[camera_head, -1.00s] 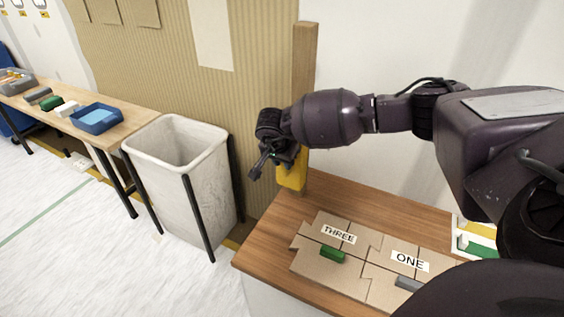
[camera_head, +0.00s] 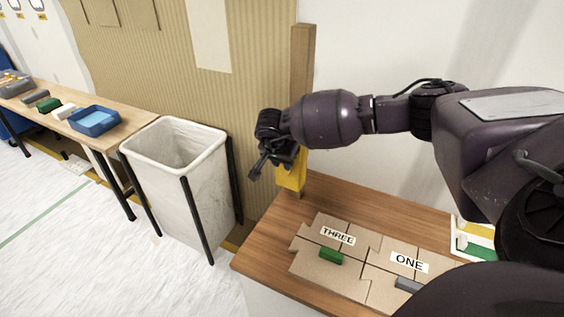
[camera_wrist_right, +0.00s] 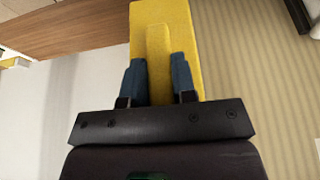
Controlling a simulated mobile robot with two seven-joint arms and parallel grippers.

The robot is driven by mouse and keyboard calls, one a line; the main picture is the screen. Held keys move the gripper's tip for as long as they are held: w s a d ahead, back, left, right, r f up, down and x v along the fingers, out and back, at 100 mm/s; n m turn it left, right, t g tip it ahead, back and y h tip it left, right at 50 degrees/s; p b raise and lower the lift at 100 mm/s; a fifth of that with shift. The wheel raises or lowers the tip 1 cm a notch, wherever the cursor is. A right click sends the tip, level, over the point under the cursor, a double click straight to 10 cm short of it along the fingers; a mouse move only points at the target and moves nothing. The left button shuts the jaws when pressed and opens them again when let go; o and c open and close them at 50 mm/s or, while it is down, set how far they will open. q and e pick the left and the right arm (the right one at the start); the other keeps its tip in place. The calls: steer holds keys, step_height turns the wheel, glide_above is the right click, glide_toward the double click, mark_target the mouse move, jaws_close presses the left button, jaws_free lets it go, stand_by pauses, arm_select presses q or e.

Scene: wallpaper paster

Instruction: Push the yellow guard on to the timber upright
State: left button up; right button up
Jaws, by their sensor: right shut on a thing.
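The yellow guard (camera_head: 292,171) is at the lower part of the timber upright (camera_head: 303,60), above the wooden bench top. My right gripper (camera_head: 277,160) is beside it, and the arm covers part of the upright. In the right wrist view the guard (camera_wrist_right: 165,22) fills the upper middle, and the two blue fingers of my right gripper (camera_wrist_right: 159,78) are shut on its raised rib. The upright cannot be made out in that view, and I cannot tell how far the guard sits around it. My left gripper is not in view.
The wooden bench (camera_head: 265,245) carries cardboard pieces marked THREE (camera_head: 338,235) and ONE (camera_head: 409,262), with a green block (camera_head: 331,256) and a grey block (camera_head: 407,284). A white bin (camera_head: 180,190) stands left of it. A side table (camera_head: 135,125) holds a blue tray (camera_head: 95,120).

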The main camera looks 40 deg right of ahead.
steer(key=shift+w+d, duration=0.2)
steer(key=shift+d, duration=0.3)
steer(key=shift+w+d, duration=0.2)
steer(key=shift+d, duration=0.25)
steer(key=shift+w+d+b, duration=0.25)
steer(key=shift+d+b, duration=0.05)
steer(key=shift+d, duration=0.25)
steer(key=shift+w+d+b, duration=0.2)
steer(key=shift+d+b, duration=0.1)
steer(key=shift+d, duration=0.2)
steer(key=o, duration=1.4)
